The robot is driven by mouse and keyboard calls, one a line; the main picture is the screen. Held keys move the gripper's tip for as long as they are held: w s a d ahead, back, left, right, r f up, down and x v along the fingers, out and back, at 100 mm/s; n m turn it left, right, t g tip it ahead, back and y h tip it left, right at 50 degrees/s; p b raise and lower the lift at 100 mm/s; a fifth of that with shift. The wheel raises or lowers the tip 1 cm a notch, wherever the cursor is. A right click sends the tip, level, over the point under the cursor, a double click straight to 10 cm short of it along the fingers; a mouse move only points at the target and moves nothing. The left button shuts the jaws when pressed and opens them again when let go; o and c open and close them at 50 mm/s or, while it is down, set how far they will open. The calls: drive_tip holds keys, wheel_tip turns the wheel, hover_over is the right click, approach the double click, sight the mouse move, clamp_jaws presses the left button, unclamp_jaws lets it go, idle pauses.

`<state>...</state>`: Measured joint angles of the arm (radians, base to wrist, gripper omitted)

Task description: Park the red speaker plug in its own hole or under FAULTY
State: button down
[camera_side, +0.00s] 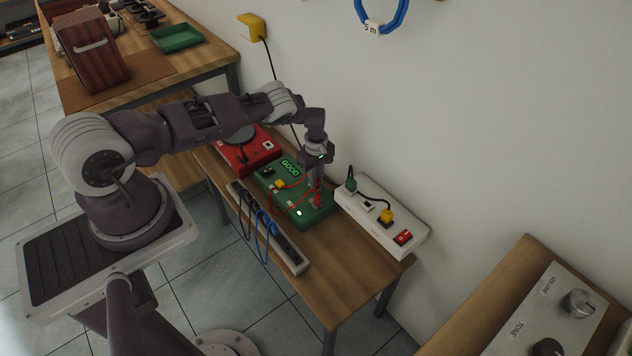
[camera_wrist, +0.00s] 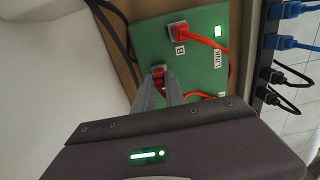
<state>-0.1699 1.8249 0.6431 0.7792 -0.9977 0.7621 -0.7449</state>
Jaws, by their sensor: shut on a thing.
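In the wrist view my gripper (camera_wrist: 160,92) is shut on a red plug (camera_wrist: 158,76) over the green box (camera_wrist: 205,65). I cannot tell whether the plug sits in a hole or just above the box. A second red plug (camera_wrist: 180,31) stands in the socket marked B, with a red cord looping past the label LINK. In the side view my gripper (camera_side: 316,184) is above the right part of the green box (camera_side: 266,183), whose display reads GOOD. The red plug at B (camera_side: 317,201) shows just below the fingers. I cannot make out a FAULTY label.
A white box (camera_side: 408,247) with green and yellow plugs and a red switch stands close to the right. A power strip (camera_side: 290,254) with blue and black cords lies along the front. A red box (camera_side: 263,158) is to the left. The bench's front right is clear.

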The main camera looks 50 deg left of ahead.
wheel_tip(320, 180, up, 10)
drive_tip(key=f, duration=0.1)
drive_tip(key=shift+s+a+f, duration=1.5)
drive_tip(key=shift+s+a, duration=1.85)
drive_tip(key=shift+s+a+f, duration=1.45)
drive_tip(key=shift+s+a, duration=1.85)
drive_tip(key=shift+s+a+f, duration=1.5)
drive_tip(key=shift+s+a, duration=1.85)
drive_tip(key=shift+f, duration=0.95)
drive_tip(key=c, duration=1.3)
unclamp_jaws()
